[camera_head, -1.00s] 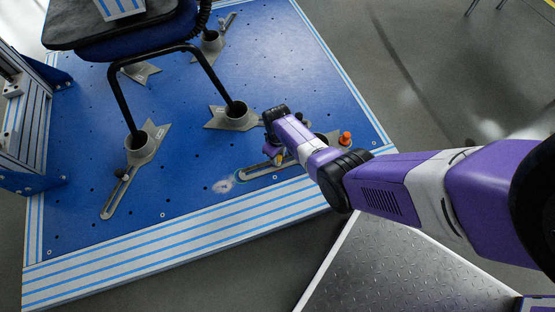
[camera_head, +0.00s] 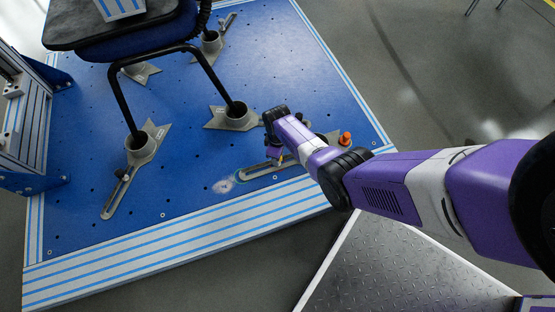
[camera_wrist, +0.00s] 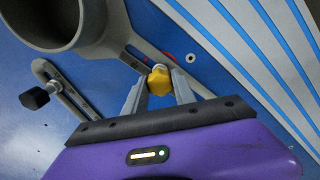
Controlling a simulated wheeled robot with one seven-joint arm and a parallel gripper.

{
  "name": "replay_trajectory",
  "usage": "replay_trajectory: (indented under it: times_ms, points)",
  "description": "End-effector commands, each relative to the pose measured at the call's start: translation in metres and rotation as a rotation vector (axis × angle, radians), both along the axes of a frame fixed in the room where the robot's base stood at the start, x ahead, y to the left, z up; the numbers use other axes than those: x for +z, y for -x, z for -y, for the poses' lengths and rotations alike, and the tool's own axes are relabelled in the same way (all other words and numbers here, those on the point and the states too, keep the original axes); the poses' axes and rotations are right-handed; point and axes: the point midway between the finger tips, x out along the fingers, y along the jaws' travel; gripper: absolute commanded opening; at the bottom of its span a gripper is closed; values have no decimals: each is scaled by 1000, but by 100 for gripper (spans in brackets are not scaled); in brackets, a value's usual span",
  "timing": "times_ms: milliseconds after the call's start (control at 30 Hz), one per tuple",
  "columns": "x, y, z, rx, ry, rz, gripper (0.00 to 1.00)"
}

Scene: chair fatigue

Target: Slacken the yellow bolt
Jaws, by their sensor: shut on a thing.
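The yellow bolt (camera_wrist: 158,82) sits between my gripper's two grey fingers in the wrist view, at the slotted arm of a grey clamp. My gripper (camera_wrist: 158,90) is shut on the bolt, with a finger on each side of it. In the head view my gripper (camera_head: 277,156) is low over the blue platform, near the front slotted bracket (camera_head: 255,172). My arm hides much of this spot, and the bolt is hard to make out there.
A black-handled bolt (camera_wrist: 36,98) sits on another slotted arm to the left. A grey cup (camera_wrist: 55,20) stands close by. An orange knob (camera_head: 345,138) is right of my gripper. Chair legs (camera_head: 122,105) stand in cups on the blue platform (camera_head: 180,180).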

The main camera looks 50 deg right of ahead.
Motion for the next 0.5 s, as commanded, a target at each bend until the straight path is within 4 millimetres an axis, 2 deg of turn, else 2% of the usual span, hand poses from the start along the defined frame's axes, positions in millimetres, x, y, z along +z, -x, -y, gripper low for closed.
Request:
replay_trajectory:
  times_ms: [333,500]
  points:
    - [1,-1,0,301,1,0,0]
    - [0,-1,0,351,1,1,0]
